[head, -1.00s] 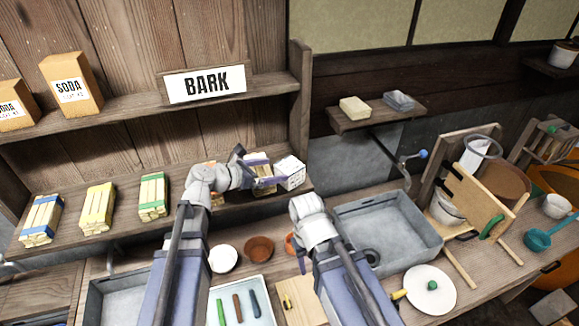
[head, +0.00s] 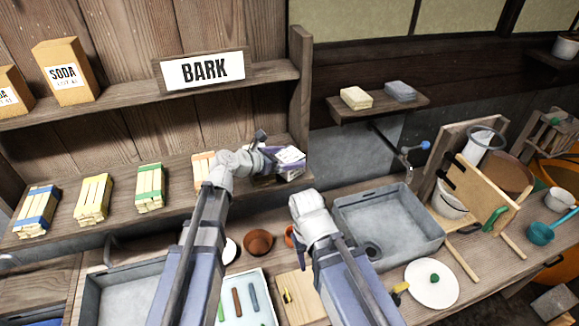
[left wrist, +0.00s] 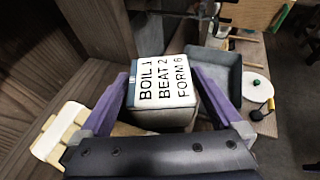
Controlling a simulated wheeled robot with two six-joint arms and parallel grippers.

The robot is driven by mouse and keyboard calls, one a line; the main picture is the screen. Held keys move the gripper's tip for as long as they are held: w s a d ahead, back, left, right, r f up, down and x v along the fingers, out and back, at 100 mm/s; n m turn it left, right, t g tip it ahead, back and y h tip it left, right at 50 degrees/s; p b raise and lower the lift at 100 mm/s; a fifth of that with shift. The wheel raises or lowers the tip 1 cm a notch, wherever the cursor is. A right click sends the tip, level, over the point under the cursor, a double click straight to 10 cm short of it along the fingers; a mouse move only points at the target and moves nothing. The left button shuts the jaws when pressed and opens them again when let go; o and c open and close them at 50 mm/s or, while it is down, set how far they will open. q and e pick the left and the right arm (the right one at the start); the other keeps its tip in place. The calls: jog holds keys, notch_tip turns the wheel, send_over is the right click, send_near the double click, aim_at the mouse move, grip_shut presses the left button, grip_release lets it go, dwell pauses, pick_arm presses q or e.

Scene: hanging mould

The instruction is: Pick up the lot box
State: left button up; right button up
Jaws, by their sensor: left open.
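The lot box (head: 291,155) is a small box with a white top, at the right end of the lower shelf. In the left wrist view the lot box (left wrist: 163,82) reads "BOIL 1 BEAT 2 FORM 6". My left gripper (head: 279,162) is at the box, partly covering it in the head view. In the left wrist view the purple fingers of my left gripper (left wrist: 163,92) are open, one on each side of the box. I cannot tell whether either finger touches it.
Several bundles of strips, such as the green-banded one (head: 150,188), lie along the lower shelf (head: 120,215). A shelf post (head: 300,90) rises behind the box. A grey basin (head: 385,222) lies to the right, below. A BARK sign (head: 204,70) stands above.

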aim_at(289, 154)
pick_arm(q)
jog(key=shift+w+d+f, duration=0.2)
jog(key=shift+w+d, duration=0.1)
jog(key=shift+s+r, duration=0.1)
jog(key=shift+c, duration=0.6)
jog(key=c, duration=1.3)
notch_tip(289, 154, up, 10)
jog(key=p, duration=1)
